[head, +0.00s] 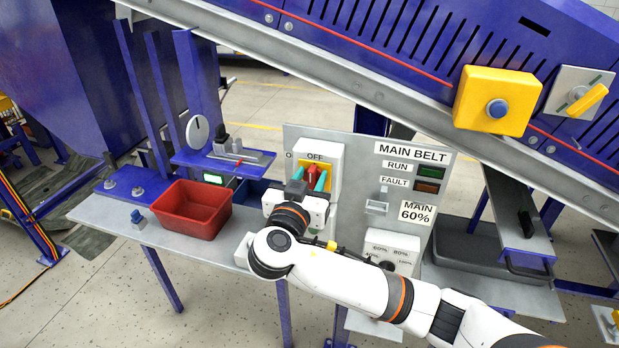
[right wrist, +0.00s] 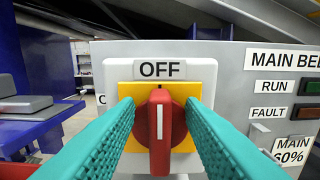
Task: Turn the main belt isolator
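The main belt isolator is a red rotary handle (head: 311,174) on a yellow plate, set in a light box on the grey panel under an "OFF" label. In the right wrist view, the red handle (right wrist: 161,132) stands upright with its white mark vertical, below the OFF label (right wrist: 160,70). My right gripper (head: 309,181) has its teal fingers on either side of the handle. In the right wrist view the fingers (right wrist: 161,112) are spread, and narrow gaps seem to show beside the handle. My left gripper is not in view.
The panel (head: 415,215) also carries RUN and FAULT lamps, a "MAIN 60%" label and a speed dial (head: 387,264). A red bin (head: 192,208) stands on the grey shelf at left. A yellow box with a blue button (head: 497,108) is on the conveyor frame above right.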

